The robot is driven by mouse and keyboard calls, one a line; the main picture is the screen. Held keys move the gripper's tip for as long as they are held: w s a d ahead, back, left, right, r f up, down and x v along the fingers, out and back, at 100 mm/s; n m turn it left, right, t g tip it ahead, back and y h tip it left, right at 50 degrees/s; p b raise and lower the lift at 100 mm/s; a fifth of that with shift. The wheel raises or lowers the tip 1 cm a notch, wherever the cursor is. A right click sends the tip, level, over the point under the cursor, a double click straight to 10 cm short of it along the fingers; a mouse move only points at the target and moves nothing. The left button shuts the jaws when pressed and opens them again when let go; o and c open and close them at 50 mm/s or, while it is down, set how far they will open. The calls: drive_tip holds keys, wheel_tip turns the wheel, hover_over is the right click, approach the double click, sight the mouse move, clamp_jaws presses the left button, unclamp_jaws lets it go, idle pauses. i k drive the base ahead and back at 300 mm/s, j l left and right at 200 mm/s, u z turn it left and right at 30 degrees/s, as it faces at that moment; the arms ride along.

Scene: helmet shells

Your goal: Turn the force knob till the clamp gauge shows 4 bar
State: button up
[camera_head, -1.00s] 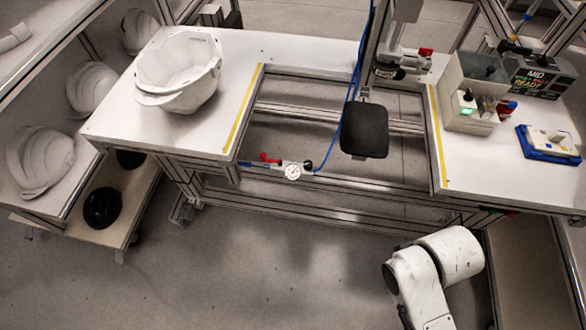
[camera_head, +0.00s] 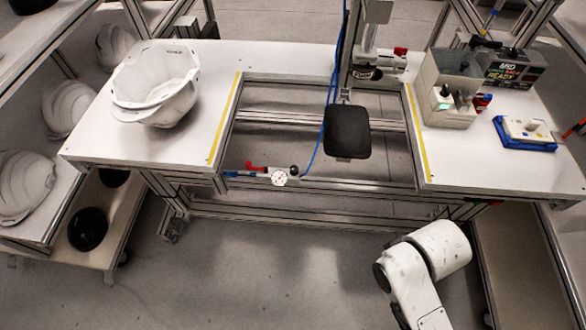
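The clamp gauge (camera_head: 279,178) is a small round white dial on the front rail of the workbench, below the gap between the two white tops. Its reading is too small to tell. A black knob (camera_head: 294,170) sits just right of the gauge, and a red lever (camera_head: 255,167) sits to its left; I cannot tell for certain which part is the force knob. A blue hose rises from there to the clamp column (camera_head: 366,40). My white arm shows at the lower right, well apart from the gauge. My gripper is out of view.
A white helmet shell (camera_head: 158,85) stands on the left worktop (camera_head: 90,140). A black pad (camera_head: 347,130) hangs over the gap. A grey control box (camera_head: 451,85) and a blue-based device (camera_head: 524,132) stand on the right worktop. Shelves with shells line the left. Floor before the bench is clear.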

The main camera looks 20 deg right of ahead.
sight(294, 170)
drive_tip(key=i+j+z, duration=0.4)
drive_tip(key=i+j, duration=0.3)
